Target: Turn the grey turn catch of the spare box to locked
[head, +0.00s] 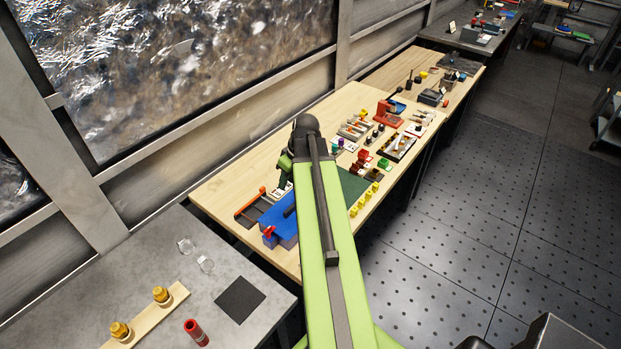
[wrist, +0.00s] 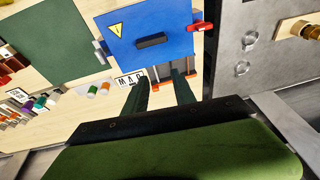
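A blue box (wrist: 165,22) with a yellow warning label and a black handle lies on the wooden bench. It also shows in the head view (head: 287,232), partly behind my arm. The grey turn catch (wrist: 100,50) is at the box's left edge in the wrist view; it is small and I cannot tell its setting. A red catch (wrist: 202,27) is at the opposite edge, also seen in the head view (head: 269,232). My gripper (wrist: 161,77) is open and empty, its fingers apart near the box's lower edge and away from the grey catch.
A dark tray with orange parts (head: 252,208) lies beside the box. A green mat (wrist: 50,40) lies beyond the grey catch. Small coloured parts (wrist: 30,105) crowd the bench past the mat. A grey bench (head: 150,262) with a red cylinder (head: 196,332) stands nearer.

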